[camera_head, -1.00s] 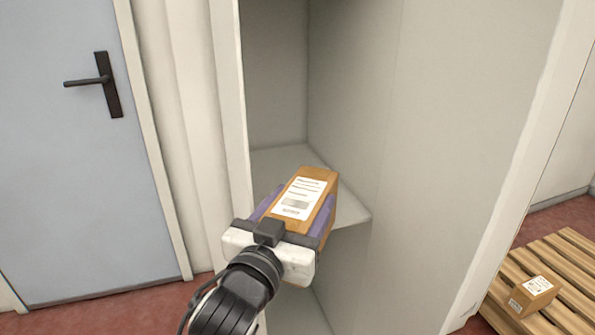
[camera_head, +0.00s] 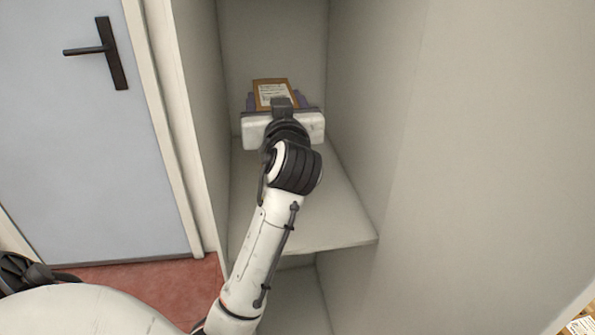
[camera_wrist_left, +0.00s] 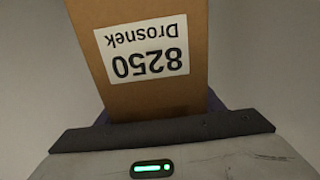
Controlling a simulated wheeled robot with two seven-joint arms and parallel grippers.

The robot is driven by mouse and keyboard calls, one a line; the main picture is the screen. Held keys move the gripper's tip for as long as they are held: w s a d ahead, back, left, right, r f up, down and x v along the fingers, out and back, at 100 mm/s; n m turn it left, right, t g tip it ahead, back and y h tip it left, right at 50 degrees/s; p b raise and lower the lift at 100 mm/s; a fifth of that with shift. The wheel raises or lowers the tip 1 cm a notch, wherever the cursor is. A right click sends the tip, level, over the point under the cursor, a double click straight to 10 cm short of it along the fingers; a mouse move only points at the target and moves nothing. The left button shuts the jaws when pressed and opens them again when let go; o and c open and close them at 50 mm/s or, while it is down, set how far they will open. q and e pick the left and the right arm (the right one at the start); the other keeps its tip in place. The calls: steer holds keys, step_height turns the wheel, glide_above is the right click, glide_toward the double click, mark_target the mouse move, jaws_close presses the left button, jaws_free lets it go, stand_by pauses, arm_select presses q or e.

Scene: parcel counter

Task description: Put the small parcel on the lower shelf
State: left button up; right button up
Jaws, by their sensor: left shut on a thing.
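The small brown parcel (camera_head: 272,93) with a white label is inside the tall pale shelf unit, towards its back wall. My left gripper (camera_head: 276,102) is shut on it, with purple fingers at its two sides. In the left wrist view the parcel (camera_wrist_left: 150,97) shows a label reading "8250 Drosnek" upside down. The parcel is over the back part of a shelf board (camera_head: 335,215). My gripper hides its underside, so I cannot tell whether it touches the board. Another compartment floor (camera_head: 297,300) shows below this board. My right gripper is not in view.
The unit's side walls (camera_head: 375,110) stand close on both sides of my left arm. The front of the shelf board is bare. A blue-grey door (camera_head: 85,150) is at the left. Part of another labelled parcel (camera_head: 582,325) shows at the bottom right corner.

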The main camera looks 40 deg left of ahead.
arm_select(q)
steer(key=shift+s+d+r+p, duration=0.15)
steer(key=shift+s+r+p, duration=0.05)
steer(key=shift+r+p, duration=0.3)
steer(key=shift+s+d+f+p, duration=0.1)
steer(key=shift+s+f+p, duration=0.05)
steer(key=shift+f+p, duration=0.15)
step_height(320, 180, down, 6)
steer(key=shift+r+b, duration=0.1)
steer(key=shift+b, duration=0.6)
steer(key=shift+f+b, duration=0.35)
steer(key=shift+f, duration=1.7)
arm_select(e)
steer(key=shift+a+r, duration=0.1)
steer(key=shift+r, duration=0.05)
arm_select(q)
steer(key=shift+f, duration=0.15)
steer(key=o, duration=1.2)
steer(key=shift+f, duration=0.15)
steer(key=shift+c, duration=0.2)
steer(key=o, duration=0.4)
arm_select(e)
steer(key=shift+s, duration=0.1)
